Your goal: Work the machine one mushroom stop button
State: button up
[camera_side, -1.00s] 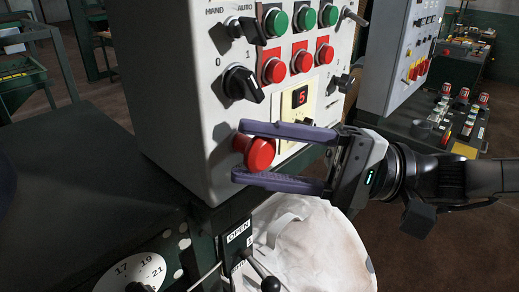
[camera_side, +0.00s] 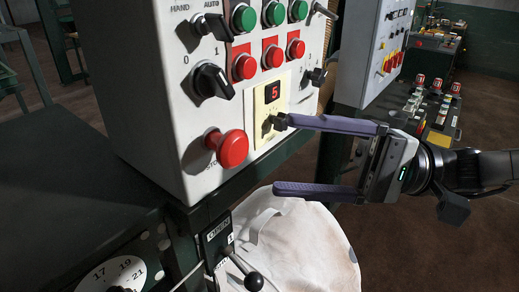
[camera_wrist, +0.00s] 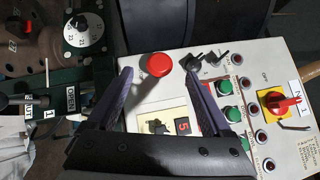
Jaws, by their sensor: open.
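The red mushroom stop button (camera_side: 229,149) sticks out from the lower left of the white control box (camera_side: 150,100) in the side view. In the wrist view the button (camera_wrist: 159,65) lies beyond the fingertips, between their lines. My gripper (camera_side: 281,156) is open and empty, to the right of the button and apart from it. Its upper finger overlaps the small knob under the red digit display (camera_side: 272,93) in the side view; I cannot tell whether they touch. The wrist view shows both purple fingers of my gripper (camera_wrist: 160,78) spread wide.
Black selector switches (camera_side: 213,81) and green and red push buttons (camera_side: 243,67) sit above the stop button. A white bulk bag (camera_side: 300,240) hangs below my gripper. A lever with a black ball (camera_side: 253,281) stands at the bottom. A second panel (camera_side: 368,60) is behind.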

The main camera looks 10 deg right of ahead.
jog(key=d+f, duration=0.1)
jog(key=d, duration=0.5)
jog(key=shift+d, duration=0.25)
jog(key=shift+d+f, duration=0.1)
jog(key=s+d+r+n+h, duration=0.1)
jog(key=s+d+r+n, duration=0.2)
jog(key=s+d+r, duration=0.25)
jog(key=s+d+f+h, duration=0.4)
jog(key=s+d+f+t+h, duration=0.2)
jog(key=d+f+h, duration=0.5)
jog(key=d, duration=0.5)
jog(key=s+d+f+t+h, duration=0.3)
jog(key=d+f+h, duration=0.5)
jog(key=d, duration=0.4)
jog(key=shift+s+d+f+m, duration=0.35)
jog(key=shift+s+f, duration=0.25)
jog(key=shift+f, duration=0.2)
